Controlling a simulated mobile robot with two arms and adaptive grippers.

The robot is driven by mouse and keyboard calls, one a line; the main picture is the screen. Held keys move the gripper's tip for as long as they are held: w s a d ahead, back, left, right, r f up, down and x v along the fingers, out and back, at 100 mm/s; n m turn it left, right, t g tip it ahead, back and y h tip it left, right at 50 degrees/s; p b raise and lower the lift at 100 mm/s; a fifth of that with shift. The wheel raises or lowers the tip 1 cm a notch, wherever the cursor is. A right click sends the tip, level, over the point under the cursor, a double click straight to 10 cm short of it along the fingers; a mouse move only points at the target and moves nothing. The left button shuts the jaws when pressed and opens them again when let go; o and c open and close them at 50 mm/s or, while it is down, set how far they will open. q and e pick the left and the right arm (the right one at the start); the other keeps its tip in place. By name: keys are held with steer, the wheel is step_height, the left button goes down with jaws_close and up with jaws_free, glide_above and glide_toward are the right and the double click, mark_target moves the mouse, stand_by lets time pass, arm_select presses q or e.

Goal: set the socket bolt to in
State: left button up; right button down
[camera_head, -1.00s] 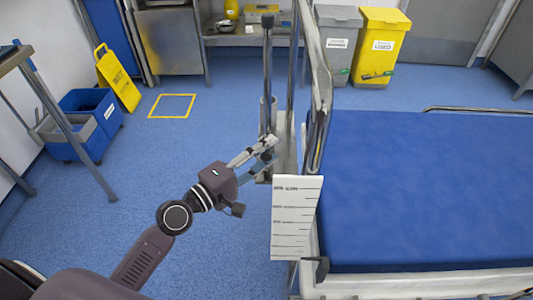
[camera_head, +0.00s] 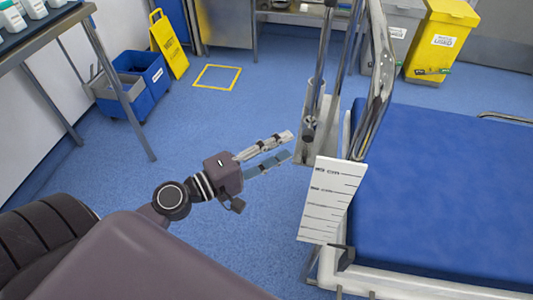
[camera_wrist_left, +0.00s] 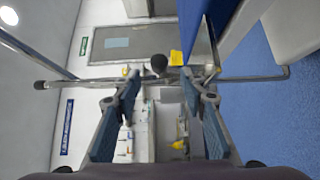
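A dark round knob (camera_head: 309,123), which looks like the socket bolt, sits low on the upright metal socket and pole (camera_head: 317,92) beside the bed. How far in the bolt sits cannot be told. A dark ball-ended knob (camera_wrist_left: 158,63) also shows between the fingers in the left wrist view; whether it is the same part is unclear. My left gripper (camera_head: 290,145) is open and empty, pointing at the socket from its left, with a small gap in the picture. Its fingers (camera_wrist_left: 160,85) are spread apart in the wrist view. My right gripper is not in view.
A blue-topped bed (camera_head: 450,190) fills the right, with a white marked card (camera_head: 331,200) hanging at its near corner. A metal table (camera_head: 45,38) stands at upper left, with blue bins (camera_head: 145,75) and a yellow floor sign (camera_head: 168,44) beyond. Floor left of the bed is clear.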

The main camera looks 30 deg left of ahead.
arm_select(q)
steer(key=shift+v, duration=1.9)
